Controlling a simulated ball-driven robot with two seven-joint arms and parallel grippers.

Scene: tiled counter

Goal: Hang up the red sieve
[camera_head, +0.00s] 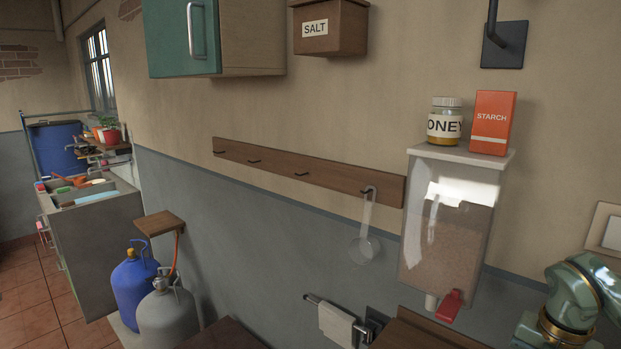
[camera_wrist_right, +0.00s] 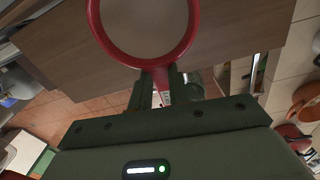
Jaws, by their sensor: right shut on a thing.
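The red sieve (camera_wrist_right: 150,62) shows in the right wrist view, its round rim and pale mesh beyond my fingers. My right gripper (camera_wrist_right: 158,85) is shut on its handle, close to the rim. The sieve is not visible in the head view; only green links of my right arm show there at the lower right. A wooden rail (camera_head: 270,164) with several dark hooks is fixed to the wall. A pale, long-handled utensil (camera_head: 364,248) hangs from its rightmost visible hook (camera_head: 368,189). The hooks to the left are bare. My left gripper is not in view.
Right of the rail, a clear dispenser (camera_head: 440,245) with a red tap carries a honey jar (camera_head: 445,122) and a starch box (camera_head: 493,122). Below the rail are a white cloth (camera_head: 337,324) on a bar and gas bottles (camera_head: 168,312). A salt box (camera_head: 330,28) hangs above.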

